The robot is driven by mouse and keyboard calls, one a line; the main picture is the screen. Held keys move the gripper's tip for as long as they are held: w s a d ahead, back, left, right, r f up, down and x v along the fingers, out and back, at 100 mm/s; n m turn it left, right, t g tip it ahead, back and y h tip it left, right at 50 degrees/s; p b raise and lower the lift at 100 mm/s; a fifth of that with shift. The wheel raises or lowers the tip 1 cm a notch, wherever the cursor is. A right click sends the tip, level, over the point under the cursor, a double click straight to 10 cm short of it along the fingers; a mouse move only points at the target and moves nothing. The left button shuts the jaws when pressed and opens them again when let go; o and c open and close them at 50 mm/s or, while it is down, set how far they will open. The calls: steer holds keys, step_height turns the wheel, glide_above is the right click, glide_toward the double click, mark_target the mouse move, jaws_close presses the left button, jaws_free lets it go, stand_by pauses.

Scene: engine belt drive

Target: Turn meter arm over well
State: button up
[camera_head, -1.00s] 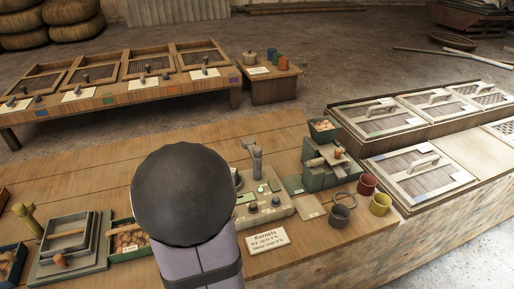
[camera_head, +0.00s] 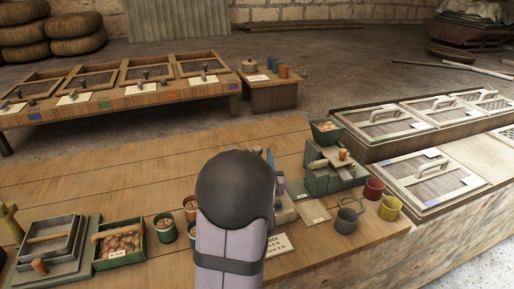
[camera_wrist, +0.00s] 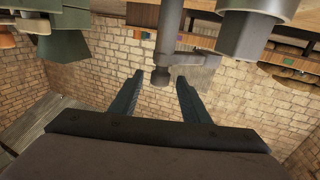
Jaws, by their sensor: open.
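My gripper (camera_wrist: 160,78) is open in the wrist view, with its two dark fingers apart. The grey meter arm (camera_wrist: 196,58) reaches in from the right. The rounded knob at its end appears between the fingertips; I cannot tell whether they touch it. In the head view my arm covers most of the meter, and only part of its pale base (camera_head: 284,214) shows at the right. A gripper finger (camera_head: 270,156) shows just past my arm. The meter's well is hidden in the head view, and I cannot identify it surely in the wrist view.
A green mill-like stand (camera_head: 325,172) with a hopper (camera_head: 326,131) stands to the right. Red (camera_head: 373,188) and yellow (camera_head: 389,207) cups and a grey mug (camera_head: 347,219) stand nearby. A green kernel box (camera_head: 119,244) and small cups (camera_head: 166,229) are left.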

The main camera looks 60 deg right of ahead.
steer(key=shift+w+d, duration=0.1)
steer(key=p+x, duration=0.1)
steer(key=x, duration=0.6)
jaws_close()
